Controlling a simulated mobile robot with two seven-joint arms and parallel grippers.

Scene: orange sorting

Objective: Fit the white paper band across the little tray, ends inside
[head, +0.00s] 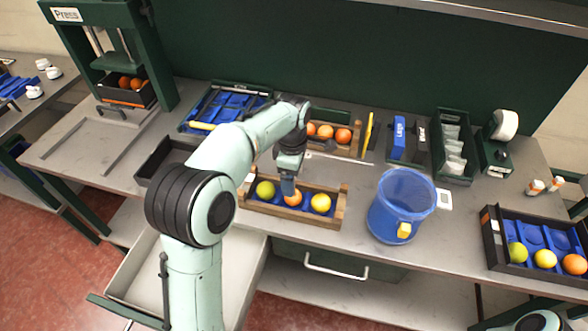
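The little wooden tray (336,217) with a blue liner stands near the front edge of the bench. It holds a yellow-green fruit (265,190), an orange fruit (293,198) and a yellow fruit (320,203) in a row. My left gripper (289,187) points down over the middle of the tray, at the orange fruit. Its fingertips are too small to show whether they are open or shut. I cannot make out a white paper band across the tray. A thin pale strip (340,159) lies behind the tray, but I cannot tell what it is. My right gripper is out of view.
A blue bucket (392,216) stands right of the tray. Behind are another wooden tray (357,140) with oranges, a yellow stick (369,130) and a tape dispenser (497,150). A black crate (490,246) with fruit is at the right, a green press (140,45) at the left.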

